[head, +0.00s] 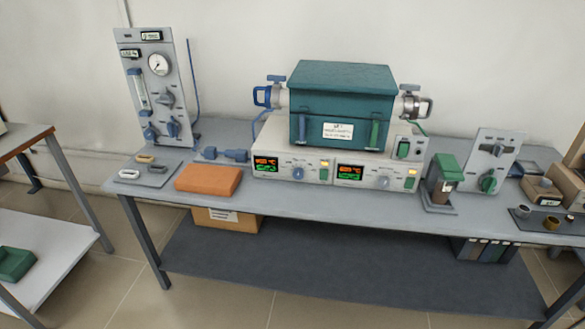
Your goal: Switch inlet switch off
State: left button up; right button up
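A grey upright gas panel (153,91) stands at the back left of the bench, with a round gauge (158,64), a flow tube and several knobs. A grey knob (165,98) sits mid-panel, with a blue knob (150,132) and another blue knob (173,128) at the bottom. A smaller panel (494,152) at the right has a dark lever (494,149) and a green knob (488,183). Labels are too small to read, so I cannot tell which control is the inlet switch or its setting. Neither gripper is in view.
A teal tube furnace (341,85) stands on a white control unit (270,143) with two lit displays. An orange block (209,179) and a grey tray (172,173) lie before the gas panel. A brown container with a green top (446,172) stands right.

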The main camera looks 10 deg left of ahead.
aim_at(324, 173)
jog(key=j+z, duration=0.5)
jog(key=z, duration=0.2)
jog(key=j+z, duration=0.35)
jog(key=k+l, duration=0.05)
jog(key=l, duration=0.05)
